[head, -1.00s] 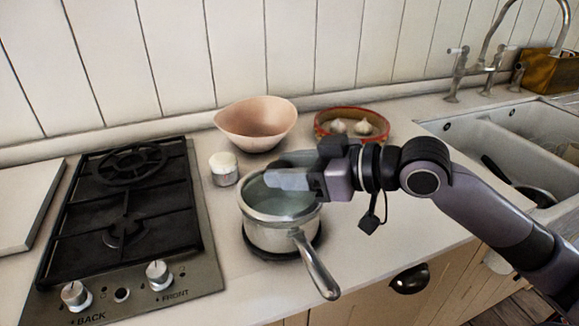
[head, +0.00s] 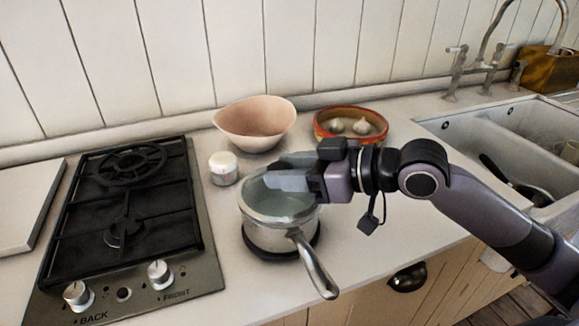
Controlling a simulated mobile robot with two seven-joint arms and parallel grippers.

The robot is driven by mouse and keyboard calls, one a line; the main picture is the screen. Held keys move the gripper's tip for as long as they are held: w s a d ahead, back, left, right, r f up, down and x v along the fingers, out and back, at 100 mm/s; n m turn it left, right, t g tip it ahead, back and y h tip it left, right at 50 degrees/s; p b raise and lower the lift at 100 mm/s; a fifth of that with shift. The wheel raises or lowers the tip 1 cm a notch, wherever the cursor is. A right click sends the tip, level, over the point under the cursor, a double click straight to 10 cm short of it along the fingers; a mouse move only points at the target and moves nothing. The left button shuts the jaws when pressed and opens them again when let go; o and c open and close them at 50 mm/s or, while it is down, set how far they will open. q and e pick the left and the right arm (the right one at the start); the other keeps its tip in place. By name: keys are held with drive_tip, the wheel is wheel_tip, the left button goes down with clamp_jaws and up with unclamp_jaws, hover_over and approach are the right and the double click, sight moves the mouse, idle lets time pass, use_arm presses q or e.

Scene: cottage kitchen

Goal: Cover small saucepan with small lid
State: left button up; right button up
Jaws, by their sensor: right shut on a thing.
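The small saucepan (head: 268,238) is a steel pan with a long handle pointing to the front right. It stands on a dark round mat on the counter, right of the hob. The small lid (head: 272,207), clear glass with a metal rim, is at the top of the pan, roughly level over its opening. I cannot tell whether it is fully seated. My right gripper (head: 285,174) reaches in from the right, just above the lid, and is shut on it; its fingers hide the grasped part. My left gripper is out of view.
A small white-lidded jar (head: 223,168) stands close behind and left of the pan. A pink bowl (head: 256,125) and a red-rimmed dish (head: 350,126) with garlic-like bulbs sit further back. The hob (head: 128,225) is at left, the sink (head: 480,150) at right.

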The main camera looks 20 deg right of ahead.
drive_tip(key=shift+f, duration=0.4)
idle(0.5)
drive_tip(key=o, duration=0.9)
drive_tip(key=shift+d, duration=0.1)
drive_tip(key=shift+v, duration=2.7)
drive_tip(key=shift+b+v, duration=2.75)
drive_tip(key=shift+b, duration=0.4)
